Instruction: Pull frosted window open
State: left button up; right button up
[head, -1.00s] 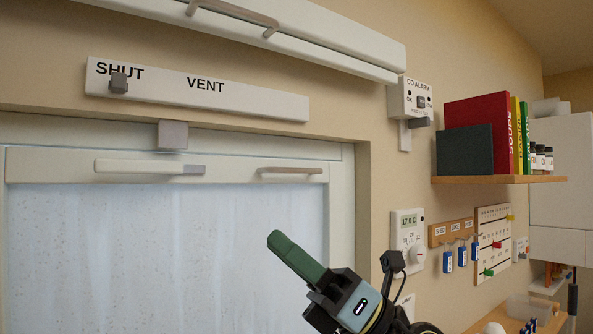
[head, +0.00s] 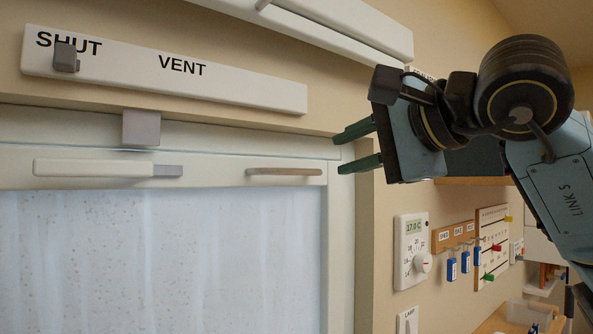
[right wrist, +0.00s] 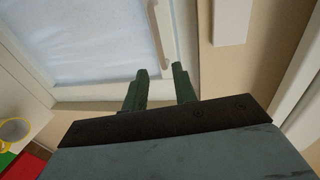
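The frosted window (head: 150,260) fills the left of the head view, its sash lying flat in the white frame as far as I can see. On its top rail are a white lever handle with a grey end (head: 105,169) and a slim brown-grey pull bar (head: 284,172). The bar also shows in the right wrist view (right wrist: 157,38). My right gripper (head: 343,153) is open and empty, its green fingers pointing left at the frame's upper right corner, apart from the bar. In the right wrist view the gripper (right wrist: 160,72) points toward the window. My left gripper is out of view.
A vent strip (head: 190,84) with a grey slider at SHUT runs above the window, with a grey block (head: 141,128) below it. A white casing (head: 350,25) juts out above. A thermostat (head: 411,250) and key rack (head: 453,236) hang right of the window.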

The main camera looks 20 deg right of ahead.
aim_at(300, 171)
jog(key=p+x, duration=0.3)
jog(key=x, duration=0.9)
jog(key=shift+w+f, duration=0.1)
grip_shut()
